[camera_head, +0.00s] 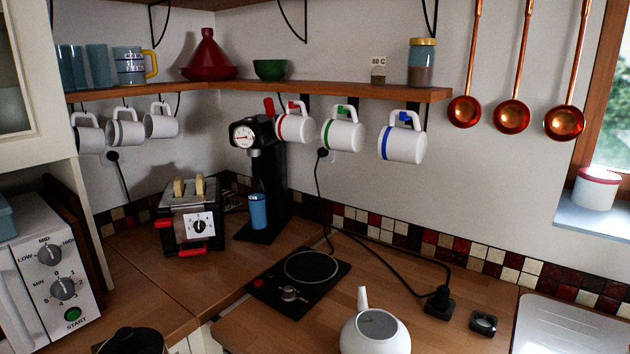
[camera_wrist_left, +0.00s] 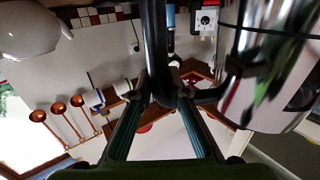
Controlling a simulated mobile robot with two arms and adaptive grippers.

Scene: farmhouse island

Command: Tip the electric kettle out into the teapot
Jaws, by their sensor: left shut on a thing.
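The electric kettle (camera_wrist_left: 275,75), shiny metal with a black handle, fills the right of the left wrist view. My left gripper (camera_wrist_left: 166,95) is shut on the black handle (camera_wrist_left: 153,45). In the head view only a black rounded top (camera_head: 133,341), apparently the kettle's lid, shows at the bottom edge; the rest is cut off. The white teapot (camera_head: 375,335) stands on the wooden counter at the bottom centre, its spout pointing away, its base cut off. It also shows in the left wrist view (camera_wrist_left: 30,30), apart from the kettle. My right gripper is not in view.
A black hotplate (camera_head: 300,281) lies behind and left of the teapot. A plug (camera_head: 438,302) with a cable and a small dark box (camera_head: 484,322) lie to its right. A toaster (camera_head: 190,222), a coffee machine (camera_head: 262,180) and a microwave (camera_head: 45,270) stand further left.

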